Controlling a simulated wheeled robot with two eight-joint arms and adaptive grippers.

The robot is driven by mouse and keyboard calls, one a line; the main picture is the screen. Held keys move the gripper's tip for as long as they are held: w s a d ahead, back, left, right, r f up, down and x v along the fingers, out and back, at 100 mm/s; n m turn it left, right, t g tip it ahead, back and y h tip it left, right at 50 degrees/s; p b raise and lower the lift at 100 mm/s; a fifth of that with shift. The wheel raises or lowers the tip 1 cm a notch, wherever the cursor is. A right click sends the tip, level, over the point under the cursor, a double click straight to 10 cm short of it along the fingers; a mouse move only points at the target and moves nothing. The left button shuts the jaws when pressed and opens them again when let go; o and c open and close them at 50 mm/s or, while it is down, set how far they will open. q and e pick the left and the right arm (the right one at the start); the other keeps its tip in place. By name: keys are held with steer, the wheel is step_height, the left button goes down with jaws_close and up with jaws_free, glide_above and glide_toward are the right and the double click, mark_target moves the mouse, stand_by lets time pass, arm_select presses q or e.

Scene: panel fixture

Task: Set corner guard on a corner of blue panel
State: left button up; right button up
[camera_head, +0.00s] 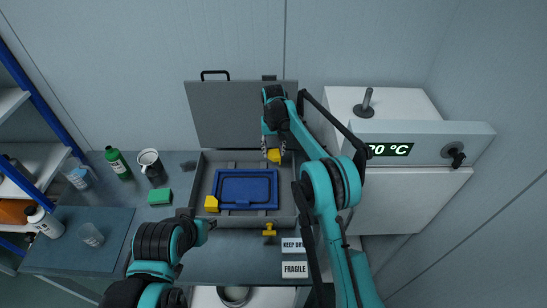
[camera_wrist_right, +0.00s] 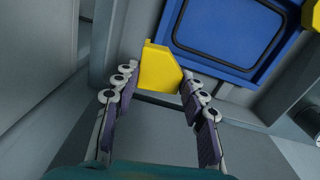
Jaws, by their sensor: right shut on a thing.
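The blue panel (camera_head: 247,188) lies flat in a grey open case (camera_head: 291,205); it also shows in the right wrist view (camera_wrist_right: 225,35). My right gripper (camera_head: 273,150) is shut on a yellow corner guard (camera_head: 274,156), near the panel's back right corner. In the right wrist view the guard (camera_wrist_right: 160,68) sits between the fingertips (camera_wrist_right: 158,85), close beside a panel corner; I cannot tell whether they touch. Another yellow guard (camera_head: 211,203) is at the panel's front left corner. My left gripper (camera_head: 203,230) is near the case's front left; its fingers are not clear.
The grey lid (camera_head: 240,115) stands raised behind the case. A green block (camera_head: 159,196), a mug (camera_head: 151,165) and bottles stand to the left. A yellow latch (camera_head: 269,230) is on the case front. A white appliance (camera_head: 400,190) stands at right.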

steer(key=shift+w+d+f+m, duration=0.1)
steer(key=shift+w+f+m, duration=0.2)
steer(key=shift+w+m, duration=0.3)
steer(key=shift+s+f+b, duration=0.1)
steer(key=shift+f+b, duration=2.45)
steer(key=shift+f, duration=1.7)
steer(key=o, duration=1)
steer(key=shift+c, duration=0.2)
